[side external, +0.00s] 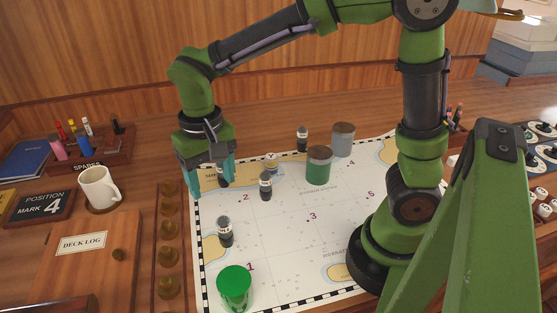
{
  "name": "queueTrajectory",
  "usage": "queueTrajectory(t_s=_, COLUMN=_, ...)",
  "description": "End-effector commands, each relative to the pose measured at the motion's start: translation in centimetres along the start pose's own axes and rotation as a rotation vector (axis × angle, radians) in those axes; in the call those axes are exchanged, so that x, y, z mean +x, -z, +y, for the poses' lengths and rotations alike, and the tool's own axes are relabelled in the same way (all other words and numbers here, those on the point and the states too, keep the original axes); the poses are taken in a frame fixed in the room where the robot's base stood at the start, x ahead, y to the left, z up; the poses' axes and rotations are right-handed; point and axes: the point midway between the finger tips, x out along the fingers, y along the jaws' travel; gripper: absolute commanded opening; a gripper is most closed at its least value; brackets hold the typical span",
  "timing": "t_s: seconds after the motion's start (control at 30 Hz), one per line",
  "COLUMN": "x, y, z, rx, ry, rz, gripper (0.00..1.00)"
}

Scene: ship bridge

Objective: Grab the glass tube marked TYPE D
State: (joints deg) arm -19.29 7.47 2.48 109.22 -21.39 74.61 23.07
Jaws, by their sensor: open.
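Several small dark tubes with pale label bands stand on the white chart (290,245). One tube (225,231) is at the left front, one tube (265,186) near the middle, and one tube (302,139) at the back. Another tube (223,176) is at the far left corner, partly hidden by my gripper. The labels are too small to read, so I cannot tell which is TYPE D. My gripper (208,188) has teal fingers, is open and points down over the chart's far left corner. The tube there shows close to its right finger; whether it lies between the fingers is unclear.
A white mug (98,188) stands farther left. The chart's middle is clear.

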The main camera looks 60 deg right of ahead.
Motion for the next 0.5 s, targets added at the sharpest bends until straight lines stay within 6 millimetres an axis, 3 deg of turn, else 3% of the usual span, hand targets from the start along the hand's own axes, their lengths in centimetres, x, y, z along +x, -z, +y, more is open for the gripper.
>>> queueTrajectory(t_s=0.5, x=10.1, y=-0.1, z=0.2, rx=0.003, ry=-0.002, rz=-0.006, gripper=0.64)
